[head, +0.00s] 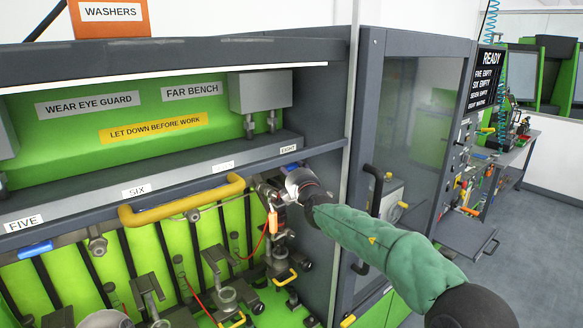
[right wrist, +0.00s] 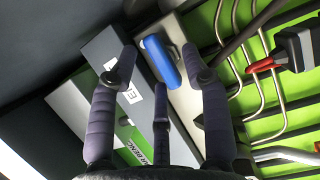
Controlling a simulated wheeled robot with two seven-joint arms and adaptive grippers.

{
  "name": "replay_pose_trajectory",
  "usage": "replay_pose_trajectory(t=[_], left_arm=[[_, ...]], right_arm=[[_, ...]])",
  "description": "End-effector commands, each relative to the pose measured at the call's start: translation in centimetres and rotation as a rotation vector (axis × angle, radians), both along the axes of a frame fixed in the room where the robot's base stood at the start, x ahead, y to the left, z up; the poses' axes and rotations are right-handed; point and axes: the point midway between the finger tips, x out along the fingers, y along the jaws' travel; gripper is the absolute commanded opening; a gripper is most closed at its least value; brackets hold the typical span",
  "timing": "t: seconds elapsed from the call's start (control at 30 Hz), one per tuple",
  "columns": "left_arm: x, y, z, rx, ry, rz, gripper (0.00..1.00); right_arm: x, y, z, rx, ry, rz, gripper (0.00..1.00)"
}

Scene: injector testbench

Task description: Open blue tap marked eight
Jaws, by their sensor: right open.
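The blue tap (head: 291,166) is under the shelf edge by the label EIGHT (head: 289,149) in the head view, mostly hidden behind my right gripper (head: 272,190). In the right wrist view the blue tap handle (right wrist: 160,61) lies beyond and between the open fingers of my right gripper (right wrist: 158,75). The fingers appear spread, with nothing held; I cannot tell whether any finger touches the handle. Another blue tap (head: 35,250) is by the label FIVE (head: 23,223) at the left. My left gripper is not seen.
A yellow rail (head: 182,203) runs in front of the bench, left of my right gripper. A dark upright (head: 343,110) and a glazed cabinet (head: 415,110) stand close on the right. Pipes and a red handle (right wrist: 263,65) show in the right wrist view.

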Motion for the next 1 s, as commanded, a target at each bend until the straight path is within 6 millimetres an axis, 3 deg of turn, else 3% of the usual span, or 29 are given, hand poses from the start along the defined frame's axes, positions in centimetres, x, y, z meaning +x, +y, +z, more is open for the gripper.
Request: replay_pose_trajectory(t=[0.37, 0.57, 1.0], left_arm=[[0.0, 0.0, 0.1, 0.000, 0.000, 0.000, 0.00], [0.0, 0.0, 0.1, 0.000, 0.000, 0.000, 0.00], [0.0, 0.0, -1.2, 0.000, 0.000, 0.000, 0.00]], right_arm=[[0.4, 0.1, 0.0, 0.000, 0.000, 0.000, 0.48], [0.4, 0.1, 0.0, -0.001, 0.000, 0.000, 0.00], [0.3, 0.1, -0.3, -0.019, -0.016, 0.001, 0.00]])
